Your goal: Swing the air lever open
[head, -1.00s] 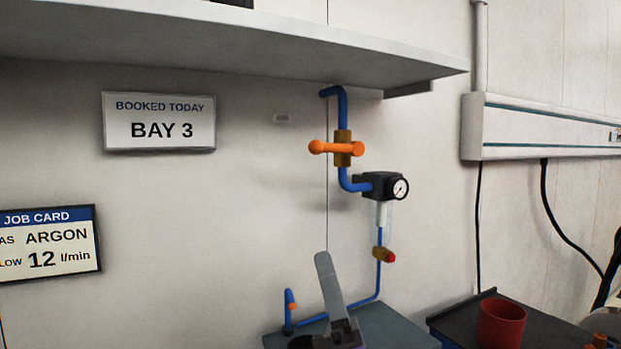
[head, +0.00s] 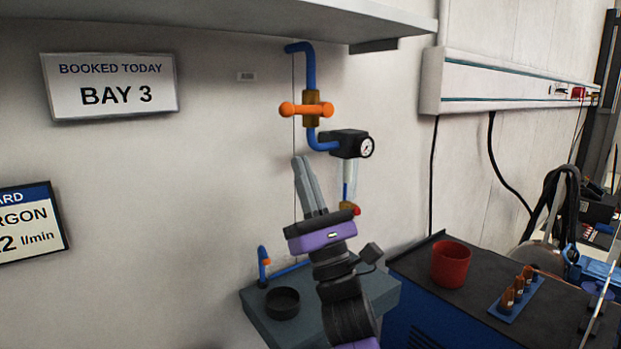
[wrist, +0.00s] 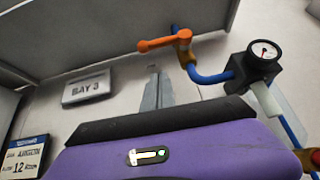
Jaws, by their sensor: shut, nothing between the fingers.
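The orange air lever (head: 306,110) lies level across a brass valve body (head: 311,98) on the blue wall pipe. It also shows in the wrist view (wrist: 164,42), up and right of my fingers. My gripper (head: 299,158) points up below the lever, with its fingers together and nothing between them. In the wrist view my gripper (wrist: 154,72) also looks shut, its tips below the lever's left end. A gap shows between fingertips and lever in the head view; I cannot tell the depth between them.
A black regulator with a gauge (head: 366,147) sits right of the pipe, close to my gripper. A shelf (head: 220,20) overhangs the valve. Below are a grey bench (head: 385,293) with a dark round dish (head: 283,302) and a dark cart top with a red cup (head: 451,263).

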